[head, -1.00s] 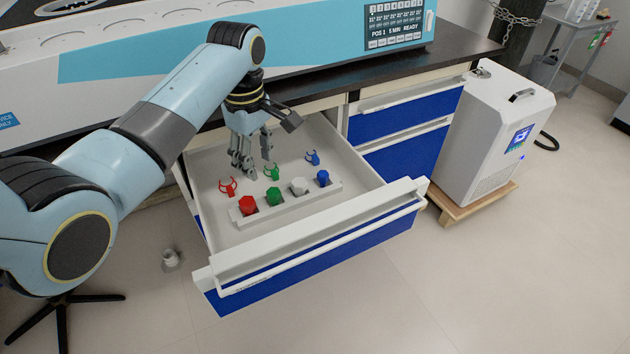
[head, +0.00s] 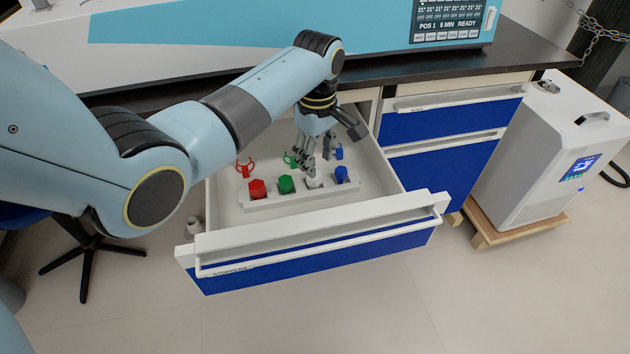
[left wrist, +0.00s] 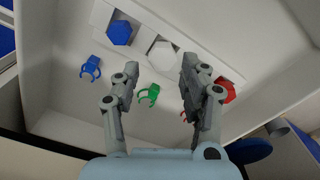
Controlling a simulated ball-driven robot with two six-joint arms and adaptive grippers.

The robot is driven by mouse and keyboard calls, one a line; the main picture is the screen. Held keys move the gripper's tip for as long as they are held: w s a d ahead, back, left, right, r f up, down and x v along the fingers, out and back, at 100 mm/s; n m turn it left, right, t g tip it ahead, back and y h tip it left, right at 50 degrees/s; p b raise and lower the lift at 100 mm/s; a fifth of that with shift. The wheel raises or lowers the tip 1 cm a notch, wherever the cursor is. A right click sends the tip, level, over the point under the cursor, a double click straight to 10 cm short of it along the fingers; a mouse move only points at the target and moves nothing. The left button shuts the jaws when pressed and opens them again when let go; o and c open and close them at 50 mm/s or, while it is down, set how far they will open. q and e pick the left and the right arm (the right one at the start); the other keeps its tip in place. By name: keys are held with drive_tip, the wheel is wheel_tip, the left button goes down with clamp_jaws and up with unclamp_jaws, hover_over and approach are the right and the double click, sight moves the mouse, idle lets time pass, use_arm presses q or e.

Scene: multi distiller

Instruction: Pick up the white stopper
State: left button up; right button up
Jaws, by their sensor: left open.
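The white stopper (head: 313,184) stands in the white rack (head: 300,198) in the open drawer, between the green stopper (head: 286,184) and the blue stopper (head: 341,174). My left gripper (head: 319,172) is just above and behind it and partly hides it in the head view. In the left wrist view, the white stopper (left wrist: 163,54) shows as a hexagonal top in line with the gap between the fingertips of my left gripper (left wrist: 161,66), which is open and empty. The green stopper seems hidden behind a finger there. My right gripper is out of view.
A red stopper (head: 257,189) ends the rack's row. Red (head: 244,168), green (head: 290,160) and blue (head: 338,153) clips lie behind it. The drawer's raised front (head: 318,230) and side walls surround them; the dark bench edge overhangs the back.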

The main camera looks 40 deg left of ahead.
use_arm(q)
drive_tip(key=f, duration=0.1)
drive_tip(key=f+b, duration=0.1)
drive_tip(key=f, duration=0.3)
drive_tip(key=shift+s+a+b, duration=0.15)
drive_tip(key=shift+a+b, duration=0.2)
drive_tip(key=shift+b, duration=0.05)
drive_tip(key=shift+r, duration=0.15)
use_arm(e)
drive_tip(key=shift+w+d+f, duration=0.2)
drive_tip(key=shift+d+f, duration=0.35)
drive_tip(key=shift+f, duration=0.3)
use_arm(q)
drive_tip(key=c, duration=0.5)
